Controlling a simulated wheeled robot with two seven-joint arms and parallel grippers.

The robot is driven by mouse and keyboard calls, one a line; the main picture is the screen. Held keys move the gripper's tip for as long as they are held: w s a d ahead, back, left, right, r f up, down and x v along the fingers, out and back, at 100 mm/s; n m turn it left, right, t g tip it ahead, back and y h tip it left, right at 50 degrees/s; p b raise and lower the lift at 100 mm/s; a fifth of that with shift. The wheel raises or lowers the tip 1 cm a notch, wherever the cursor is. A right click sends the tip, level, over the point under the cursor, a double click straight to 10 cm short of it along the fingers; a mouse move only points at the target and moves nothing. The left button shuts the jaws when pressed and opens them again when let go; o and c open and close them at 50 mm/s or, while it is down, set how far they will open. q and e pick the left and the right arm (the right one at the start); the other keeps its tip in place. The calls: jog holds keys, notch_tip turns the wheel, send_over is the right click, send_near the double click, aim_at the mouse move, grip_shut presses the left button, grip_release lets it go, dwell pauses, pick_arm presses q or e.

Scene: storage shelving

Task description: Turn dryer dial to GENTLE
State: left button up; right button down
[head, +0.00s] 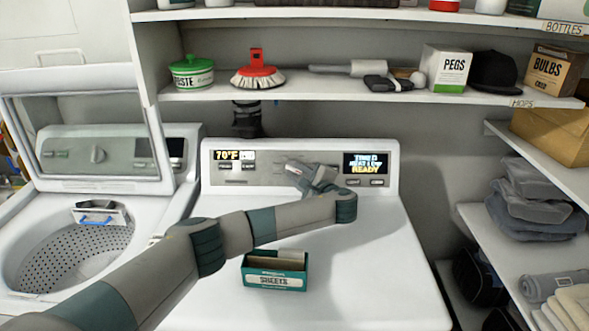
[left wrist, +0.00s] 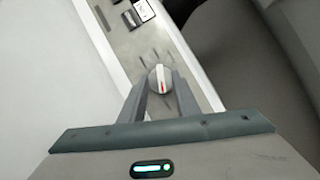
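The dryer dial (left wrist: 160,79) is a round white knob with a red pointer line, on the dryer's grey control panel (left wrist: 130,42). My left gripper (head: 293,168) reaches the middle of that panel and hides the dial in the head view. In the left wrist view its two fingers (left wrist: 160,92) stand apart, one on each side of the dial; I cannot tell whether they touch it. Tick marks show around the dial, but their labels are too small to read. The dryer display (head: 366,164) shows text ending in "READY". My right gripper is not in view.
A green box marked SHEETS (head: 275,272) stands on the dryer top (head: 375,265), below my left arm. The washer (head: 75,215) is at left with its lid up. A shelf (head: 330,91) above holds a tub, brush and PEGS box. Side shelves (head: 500,240) flank the right.

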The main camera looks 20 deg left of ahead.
aim_at(294, 169)
pick_arm(q)
jog(key=shift+x, duration=1.5)
grip_shut()
